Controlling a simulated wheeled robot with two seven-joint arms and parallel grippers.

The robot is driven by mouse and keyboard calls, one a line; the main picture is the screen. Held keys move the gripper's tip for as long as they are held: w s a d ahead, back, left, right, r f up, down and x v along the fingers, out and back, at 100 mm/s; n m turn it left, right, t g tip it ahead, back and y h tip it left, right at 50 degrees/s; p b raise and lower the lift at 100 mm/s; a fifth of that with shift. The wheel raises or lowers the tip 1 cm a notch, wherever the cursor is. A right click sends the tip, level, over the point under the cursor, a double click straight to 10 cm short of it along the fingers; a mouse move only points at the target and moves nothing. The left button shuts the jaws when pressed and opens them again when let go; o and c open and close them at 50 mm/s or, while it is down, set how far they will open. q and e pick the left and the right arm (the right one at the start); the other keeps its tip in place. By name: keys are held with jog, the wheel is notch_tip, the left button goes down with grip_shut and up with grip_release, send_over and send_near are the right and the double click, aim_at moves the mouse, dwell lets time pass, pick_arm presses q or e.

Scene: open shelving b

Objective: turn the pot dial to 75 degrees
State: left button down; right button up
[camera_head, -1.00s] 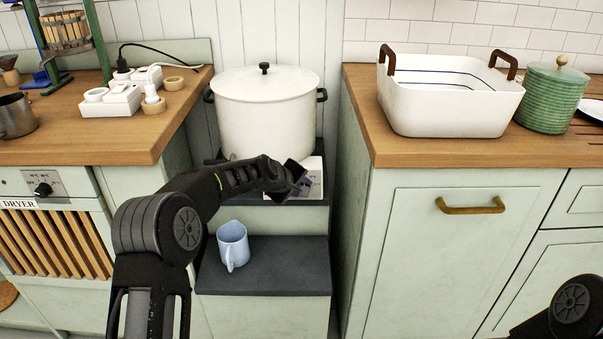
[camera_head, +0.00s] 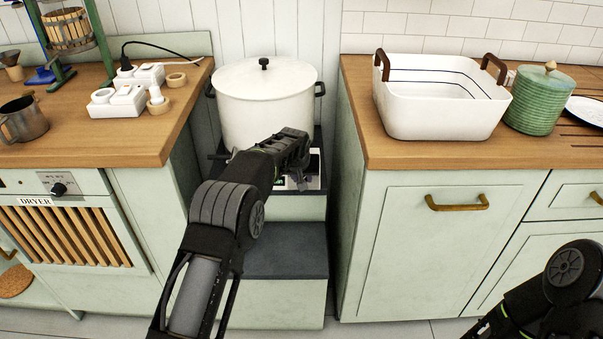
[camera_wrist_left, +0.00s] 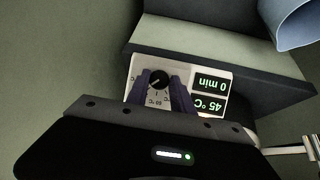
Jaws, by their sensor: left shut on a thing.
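The large white lidded pot (camera_head: 262,105) stands on the upper dark step between the two counters. In the left wrist view its control panel (camera_wrist_left: 139,66) appears upside down, with a black round dial (camera_wrist_left: 159,79) and two green displays. The displays read 0 min (camera_wrist_left: 211,83) and 45 °C (camera_wrist_left: 208,105). My left gripper (camera_wrist_left: 162,84) is shut on the dial, with a purplish finger on each side. In the head view my left arm hides the dial and most of the panel. My right gripper is out of view; only its arm shows at the lower right.
Counters flank the steps: the left holds power sockets (camera_head: 118,101), the right a white basin (camera_head: 440,105) and green jar (camera_head: 543,98).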

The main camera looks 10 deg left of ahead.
pick_arm(q)
jog(key=m, duration=0.1)
jog(key=m+y, duration=0.1)
jog(key=m, duration=0.1)
jog(key=shift+w+d+r+y+p, duration=0.1)
jog(key=shift+d+y+p, duration=0.15)
jog(key=shift+y+p, duration=0.1)
jog(key=shift+d+m+y, duration=0.1)
jog(key=shift+m+y, duration=0.45)
jog(key=shift+m, duration=0.75)
jog(key=shift+g, duration=0.3)
jog(key=c, duration=1.1)
grip_release()
jog(key=v, duration=0.7)
jog(key=shift+s+d+r, duration=0.15)
jog(key=shift+s+r, duration=0.05)
jog(key=shift+s, duration=0.05)
